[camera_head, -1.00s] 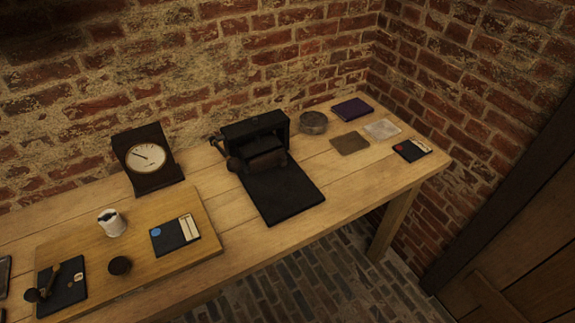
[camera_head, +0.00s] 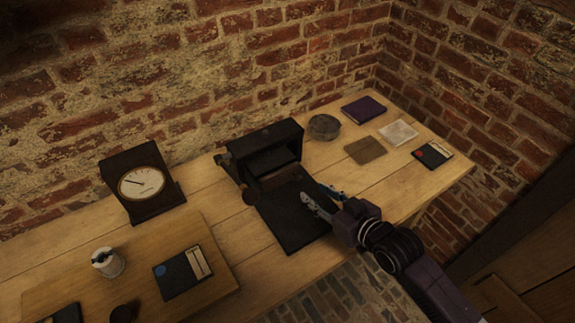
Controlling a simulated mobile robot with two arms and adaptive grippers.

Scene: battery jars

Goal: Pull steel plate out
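A black box-shaped device (camera_head: 265,150) with a dark opening stands on the table. A flat black slab (camera_head: 287,228) lies in front of it. At the right lie a brown-grey square plate (camera_head: 365,150) and a pale grey square sheet (camera_head: 398,132); I cannot tell for certain which thing is the steel plate. My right gripper (camera_head: 323,196) is over the right part of the black slab, in front of the device. Its fingers look spread apart, with nothing seen between them; whether it touches the slab is unclear. My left gripper is not in view.
A round grey tin (camera_head: 324,127), a purple book (camera_head: 364,110) and a dark card (camera_head: 432,154) are at the right. A dial clock (camera_head: 142,186) and a wooden board (camera_head: 140,259) with a white pot (camera_head: 107,262) and dark booklet (camera_head: 183,273) are at the left. Brick walls close the back.

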